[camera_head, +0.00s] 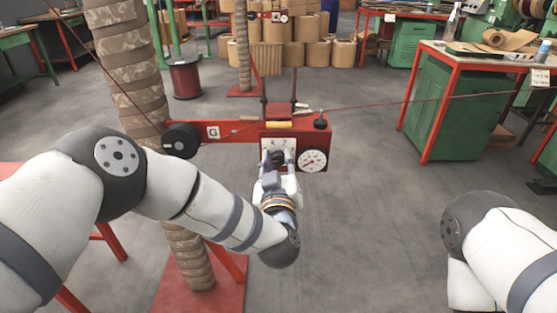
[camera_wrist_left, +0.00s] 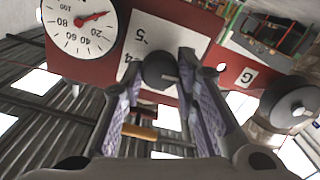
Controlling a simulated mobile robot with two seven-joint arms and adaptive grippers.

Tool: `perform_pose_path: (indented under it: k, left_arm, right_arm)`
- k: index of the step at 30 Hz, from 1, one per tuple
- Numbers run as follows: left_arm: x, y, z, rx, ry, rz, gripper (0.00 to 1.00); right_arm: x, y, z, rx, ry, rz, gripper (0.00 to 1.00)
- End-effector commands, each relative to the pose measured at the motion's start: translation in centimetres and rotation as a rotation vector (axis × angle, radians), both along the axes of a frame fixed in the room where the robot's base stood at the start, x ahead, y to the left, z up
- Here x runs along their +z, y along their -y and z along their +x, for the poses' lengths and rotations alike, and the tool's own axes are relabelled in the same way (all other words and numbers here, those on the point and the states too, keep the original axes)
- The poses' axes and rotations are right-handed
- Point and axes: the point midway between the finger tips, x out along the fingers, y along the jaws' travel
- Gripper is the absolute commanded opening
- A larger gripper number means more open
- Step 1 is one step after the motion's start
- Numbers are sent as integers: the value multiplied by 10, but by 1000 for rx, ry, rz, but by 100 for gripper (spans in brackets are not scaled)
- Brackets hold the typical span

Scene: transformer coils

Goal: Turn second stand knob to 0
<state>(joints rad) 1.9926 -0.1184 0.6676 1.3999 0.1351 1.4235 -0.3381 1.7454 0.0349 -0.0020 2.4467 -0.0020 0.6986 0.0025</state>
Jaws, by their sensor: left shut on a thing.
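The red stand (camera_head: 235,129) hangs in the middle of the head view. It carries a white scale plate (camera_head: 267,144) with a dark round knob (camera_wrist_left: 159,70) in front of it. My left gripper (camera_head: 278,164) reaches up to the plate from below. In the left wrist view its two purple-padded fingers (camera_wrist_left: 162,80) are closed around the knob. The plate shows numbers 5 and 4, turned over in that view. The fingers hide part of the plate, and I cannot read the knob's setting. My right gripper is out of view; only my right arm shows.
A round white gauge with a red needle (camera_head: 313,160) sits right beside the plate. A black pulley (camera_head: 181,140) is at the stand's left end, near a "G" label. A thin red wire crosses the stand. A green bench (camera_head: 452,108) stands right; open floor lies between.

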Motion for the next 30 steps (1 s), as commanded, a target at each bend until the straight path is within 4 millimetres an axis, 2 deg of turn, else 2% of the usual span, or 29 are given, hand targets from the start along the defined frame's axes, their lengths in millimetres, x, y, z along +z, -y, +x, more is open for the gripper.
perform_pose_path:
  k: [15,30]
  left_arm:
    - [-2,-1,0,0,-3,-402,0]
    - [-3,-1,-1,-2,-4,-539,0]
  right_arm:
    - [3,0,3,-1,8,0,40]
    - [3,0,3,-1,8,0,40]
